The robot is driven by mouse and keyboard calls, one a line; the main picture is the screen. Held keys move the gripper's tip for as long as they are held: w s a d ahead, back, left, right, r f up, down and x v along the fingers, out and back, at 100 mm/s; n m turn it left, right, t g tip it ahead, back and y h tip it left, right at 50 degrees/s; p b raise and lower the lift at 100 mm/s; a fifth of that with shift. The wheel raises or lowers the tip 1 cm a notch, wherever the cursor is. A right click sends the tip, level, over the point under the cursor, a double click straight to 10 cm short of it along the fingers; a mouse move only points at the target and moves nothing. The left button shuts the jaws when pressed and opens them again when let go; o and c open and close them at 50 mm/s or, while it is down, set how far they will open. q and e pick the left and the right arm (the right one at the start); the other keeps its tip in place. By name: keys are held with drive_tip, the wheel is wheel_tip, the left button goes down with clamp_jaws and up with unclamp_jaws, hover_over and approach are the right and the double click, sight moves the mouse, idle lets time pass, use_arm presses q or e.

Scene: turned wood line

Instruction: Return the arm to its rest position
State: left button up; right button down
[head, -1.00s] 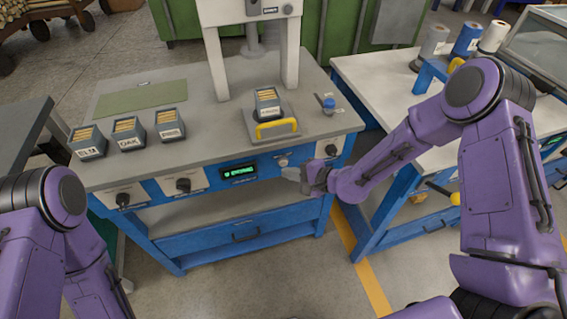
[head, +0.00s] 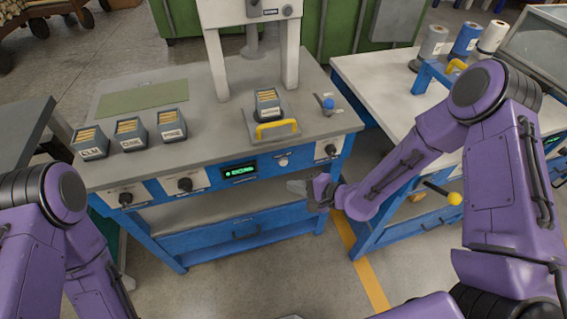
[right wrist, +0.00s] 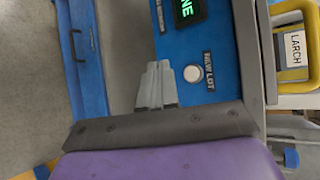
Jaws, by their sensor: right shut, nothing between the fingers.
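My right gripper (head: 297,187) is shut and empty in front of the blue workbench, just below the front panel and right of the green-lit display (head: 239,171). In the right wrist view its closed grey fingers (right wrist: 157,85) point toward the panel, beside a round white button (right wrist: 193,74). I cannot tell from these views how far the fingertips are from the bench. My left arm (head: 45,225) shows at the left edge of the head view, but its gripper is out of view.
Three labelled bins (head: 131,132) of wood pieces stand on the bench's left side. Another bin (head: 268,103) sits on a tray with a yellow handle (head: 276,129). A blue-knobbed lever (head: 327,103) is at right. A second bench (head: 385,85) stands beside it; floor shows below.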

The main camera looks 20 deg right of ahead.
idle(0.5)
drive_tip(key=s+d+f+n+g+h, duration=0.2)
drive_tip(key=s+d+f+h, duration=0.2)
drive_tip(key=s, duration=0.5)
drive_tip(key=s+d+f+n+g+h, duration=0.2)
drive_tip(key=s+d+f+h, duration=0.2)
drive_tip(key=s, duration=0.5)
drive_tip(key=s+d+f+n+g+h, duration=0.2)
drive_tip(key=s+d+f+h, duration=0.2)
drive_tip(key=s, duration=0.5)
drive_tip(key=shift+s+d+f, duration=0.15)
drive_tip(key=shift+d+f, duration=0.3)
drive_tip(key=shift+d, duration=0.8)
